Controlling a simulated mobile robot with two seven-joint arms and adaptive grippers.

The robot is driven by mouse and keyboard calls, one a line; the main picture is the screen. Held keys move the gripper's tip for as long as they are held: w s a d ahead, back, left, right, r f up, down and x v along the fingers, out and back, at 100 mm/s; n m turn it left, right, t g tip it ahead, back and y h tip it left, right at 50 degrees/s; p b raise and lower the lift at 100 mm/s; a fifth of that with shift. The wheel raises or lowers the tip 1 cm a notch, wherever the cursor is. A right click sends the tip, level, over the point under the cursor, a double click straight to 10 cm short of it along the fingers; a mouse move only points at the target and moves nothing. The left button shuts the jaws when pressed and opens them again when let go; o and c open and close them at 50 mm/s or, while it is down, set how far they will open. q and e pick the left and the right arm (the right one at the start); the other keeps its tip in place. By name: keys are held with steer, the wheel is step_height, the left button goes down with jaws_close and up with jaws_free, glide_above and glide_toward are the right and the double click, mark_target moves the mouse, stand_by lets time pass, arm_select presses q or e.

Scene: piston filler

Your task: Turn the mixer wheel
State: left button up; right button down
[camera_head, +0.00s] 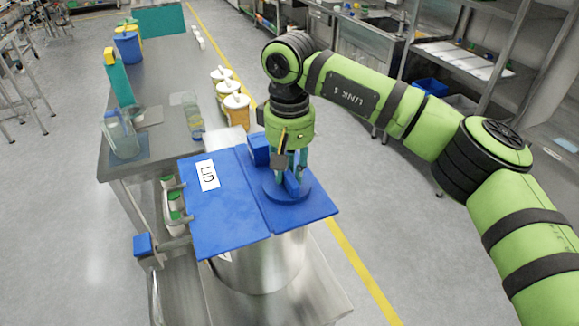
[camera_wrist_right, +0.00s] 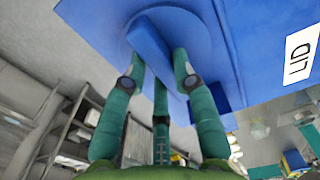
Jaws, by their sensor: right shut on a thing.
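The mixer wheel (camera_head: 309,194) is a round blue disc with a raised straight bar across it, lying on the right part of the blue lid (camera_head: 235,222). In the wrist view the wheel (camera_wrist_right: 192,30) fills the top middle, and its bar (camera_wrist_right: 150,47) runs diagonally between my fingers. My right gripper (camera_head: 291,172) points down from above, its teal fingers shut on the bar. It also shows in the wrist view (camera_wrist_right: 157,68), with fingers on both sides of the bar. Fingers hide part of the wheel in the head view. My left gripper is not in view.
The lid, labelled "LID" (camera_head: 207,176), tops a steel vessel (camera_head: 262,265). A blue block (camera_head: 259,149) stands on the lid behind the wheel. A steel table (camera_head: 165,110) with jugs and bottles lies behind left. White-topped containers (camera_head: 236,108) stand along its right.

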steer(key=shift+m, duration=0.3)
steer(key=shift+m+b, duration=0.4)
steer(key=shift+m, duration=0.1)
steer(key=m+b, duration=0.1)
steer(key=m, duration=0.2)
steer(key=shift+s, duration=0.1)
steer(key=m+b, duration=0.1)
steer(key=m, duration=0.3)
steer(key=m+b, duration=0.1)
steer(key=m, duration=0.2)
steer(key=shift+s+m, duration=0.1)
steer(key=shift+m, duration=0.2)
steer(key=m+b, duration=0.1)
steer(key=m, duration=0.5)
steer(key=shift+a+m, duration=0.15)
steer(key=shift+m, duration=0.15)
steer(key=m, duration=0.3)
steer(key=m+b, duration=0.1)
steer(key=m, duration=0.1)
steer(key=shift+s+a+r+m, duration=0.1)
steer(key=shift+a+m, duration=0.05)
steer(key=shift+m, duration=0.25)
